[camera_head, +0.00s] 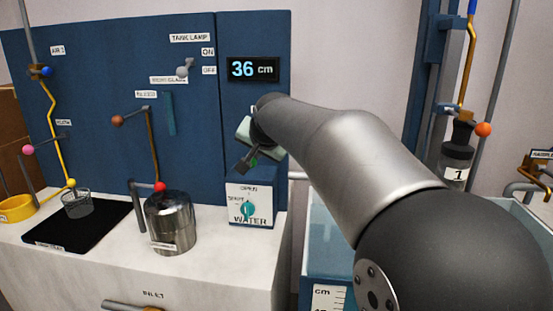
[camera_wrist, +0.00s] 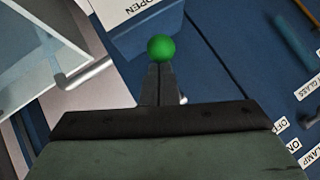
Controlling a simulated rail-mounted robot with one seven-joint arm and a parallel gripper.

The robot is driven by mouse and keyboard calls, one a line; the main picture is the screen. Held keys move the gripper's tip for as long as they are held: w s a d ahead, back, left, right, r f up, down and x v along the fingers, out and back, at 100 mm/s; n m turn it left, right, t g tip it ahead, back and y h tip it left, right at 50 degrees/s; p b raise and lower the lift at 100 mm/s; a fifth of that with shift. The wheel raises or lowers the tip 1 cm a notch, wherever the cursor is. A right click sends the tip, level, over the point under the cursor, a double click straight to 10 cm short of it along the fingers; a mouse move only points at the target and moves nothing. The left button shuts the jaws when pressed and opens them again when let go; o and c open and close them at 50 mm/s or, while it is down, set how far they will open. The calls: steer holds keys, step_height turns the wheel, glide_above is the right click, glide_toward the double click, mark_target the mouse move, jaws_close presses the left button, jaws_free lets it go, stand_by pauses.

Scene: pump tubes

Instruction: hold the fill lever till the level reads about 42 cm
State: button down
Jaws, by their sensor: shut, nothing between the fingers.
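The level display (camera_head: 252,69) on the blue panel reads 36 cm. In the wrist view, a green ball (camera_wrist: 161,48) sits right at the tips of my shut gripper (camera_wrist: 160,68); whether they touch is hard to tell. In the head view my gripper (camera_head: 240,166) is above the white WATER box (camera_head: 262,190), and only a sliver of the green ball (camera_head: 253,162) shows beside it. The lever's arm is hidden. The tank (camera_head: 328,248), with a cm scale (camera_head: 326,298), stands partly behind my arm.
Ball-tipped levers and a lamp switch (camera_head: 185,69) are on the panel. A dark cylinder labelled 1 (camera_head: 458,153) hangs at right.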

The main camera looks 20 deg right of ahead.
steer(key=shift+f, duration=0.65)
steer(key=shift+a+f, duration=0.25)
stand_by(2.2)
stand_by(0.9)
steer(key=w+d+r+p+v, duration=0.1)
steer(key=d+p+v, duration=0.1)
steer(key=v, duration=1.1)
steer(key=shift+r, duration=0.6)
steer(key=shift+s, duration=0.1)
